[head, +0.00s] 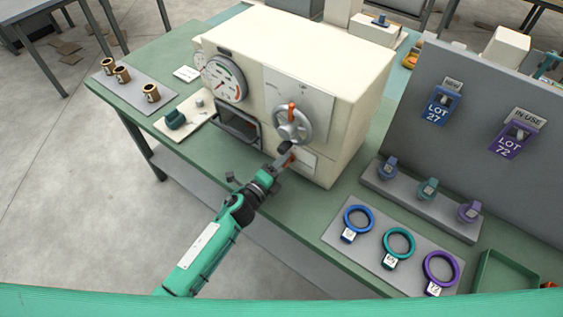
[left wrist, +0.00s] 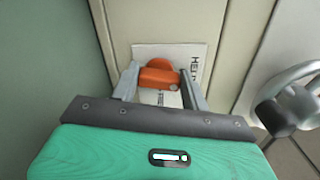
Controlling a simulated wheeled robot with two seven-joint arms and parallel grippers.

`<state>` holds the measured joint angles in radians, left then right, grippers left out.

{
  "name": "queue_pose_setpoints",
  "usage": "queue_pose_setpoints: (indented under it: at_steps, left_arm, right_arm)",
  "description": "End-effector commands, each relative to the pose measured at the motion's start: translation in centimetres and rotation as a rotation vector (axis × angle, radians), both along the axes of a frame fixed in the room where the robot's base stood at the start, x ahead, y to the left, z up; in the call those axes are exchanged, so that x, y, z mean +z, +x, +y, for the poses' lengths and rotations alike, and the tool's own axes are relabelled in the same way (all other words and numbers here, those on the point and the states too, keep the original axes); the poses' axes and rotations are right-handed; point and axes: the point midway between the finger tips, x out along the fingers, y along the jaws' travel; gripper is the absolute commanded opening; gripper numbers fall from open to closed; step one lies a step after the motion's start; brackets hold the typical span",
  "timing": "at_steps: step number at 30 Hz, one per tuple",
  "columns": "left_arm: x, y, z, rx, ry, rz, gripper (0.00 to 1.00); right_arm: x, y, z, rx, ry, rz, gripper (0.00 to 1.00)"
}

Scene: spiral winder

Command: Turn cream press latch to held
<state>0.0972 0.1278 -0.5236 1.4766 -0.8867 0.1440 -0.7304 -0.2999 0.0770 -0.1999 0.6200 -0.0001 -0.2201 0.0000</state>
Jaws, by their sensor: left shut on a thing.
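The cream press (head: 345,75) stands on the green table. Its orange latch (left wrist: 158,77) sits low on the press front, on a white plate (left wrist: 150,52) with dark lettering, partly hidden; the letters "HEL" can be read. My left gripper (head: 285,155) reaches up to the press front below the handwheel (head: 293,124). In the left wrist view its two fingers stand on either side of the latch, shut on it. The latch's knob lies across between the fingers. My right gripper is in neither view.
The grey handwheel is close to the right of my left gripper in the left wrist view (left wrist: 292,108). A dial gauge (head: 222,79) and an open slot (head: 238,128) are on the press front. Coloured rings lie on a grey mat (head: 340,237) at right.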

Motion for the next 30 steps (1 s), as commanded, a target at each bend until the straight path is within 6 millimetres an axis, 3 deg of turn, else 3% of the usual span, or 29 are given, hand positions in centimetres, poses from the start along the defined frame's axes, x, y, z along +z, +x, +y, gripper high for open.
queue_pose_setpoints:
  at_steps: [12, 29, 30]
  left_arm:
    - [-0.18, 0.01, 0.09, 0.001, -0.153, 0.113, 0.23]
    - [-0.23, -0.01, 0.06, 0.001, -0.177, 0.131, 0.23]
    - [-0.24, 0.0, 0.06, 0.001, -0.177, 0.131, 0.51]
  right_arm:
    - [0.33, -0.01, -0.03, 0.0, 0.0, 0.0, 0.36]
    - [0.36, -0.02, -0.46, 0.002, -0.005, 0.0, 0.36]
    - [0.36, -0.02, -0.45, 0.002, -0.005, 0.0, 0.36]
